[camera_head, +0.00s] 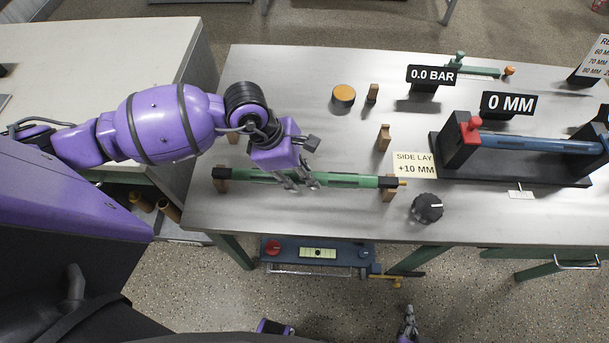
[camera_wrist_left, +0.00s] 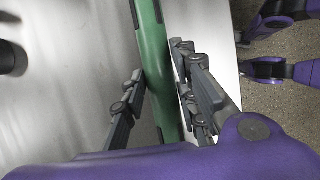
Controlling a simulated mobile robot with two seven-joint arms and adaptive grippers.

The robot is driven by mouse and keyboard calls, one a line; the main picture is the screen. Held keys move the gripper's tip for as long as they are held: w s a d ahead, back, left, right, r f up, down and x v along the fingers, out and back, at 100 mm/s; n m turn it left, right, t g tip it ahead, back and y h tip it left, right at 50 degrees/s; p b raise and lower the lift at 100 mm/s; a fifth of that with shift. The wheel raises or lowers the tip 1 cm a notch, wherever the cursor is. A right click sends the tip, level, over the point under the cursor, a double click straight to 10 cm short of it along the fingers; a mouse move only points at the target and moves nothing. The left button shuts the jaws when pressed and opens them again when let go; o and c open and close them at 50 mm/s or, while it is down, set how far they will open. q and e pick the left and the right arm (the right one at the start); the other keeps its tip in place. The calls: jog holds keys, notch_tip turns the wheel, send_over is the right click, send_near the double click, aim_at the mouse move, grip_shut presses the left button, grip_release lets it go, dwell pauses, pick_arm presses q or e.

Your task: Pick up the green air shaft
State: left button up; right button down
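The green air shaft (camera_head: 345,180) lies level along the front of the metal table, its dark ends resting on small wooden supports (camera_head: 389,194). My left gripper (camera_head: 300,184) is over the shaft, left of its middle. In the left wrist view the shaft (camera_wrist_left: 155,55) runs between the two fingers (camera_wrist_left: 156,62), one on each side. The fingers look apart, with a narrow gap beside the left one; firm contact does not show. My right gripper (camera_head: 409,318) shows small at the bottom edge, away from the table, and its finger opening is unclear.
A black knob (camera_head: 427,208) and a side lay sign (camera_head: 414,164) stand near the shaft's right end. A blue roller (camera_head: 540,143) in a black stand is further right. Wooden pegs (camera_head: 384,137) and an orange-topped disc (camera_head: 344,95) stand behind the shaft.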

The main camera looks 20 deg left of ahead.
pick_arm(q)
grip_shut()
jog(key=shift+r, duration=0.15)
jog(key=shift+w+r, duration=0.1)
jog(key=shift+r, duration=0.4)
notch_tip(320, 180, up, 2)
jog(key=shift+a+r, duration=0.1)
jog(key=shift+r, duration=0.1)
jog(key=s+a+r+p, duration=0.1)
jog(key=s+a+r, duration=0.7)
jog(key=s, duration=0.3)
jog(key=shift+v, duration=0.8)
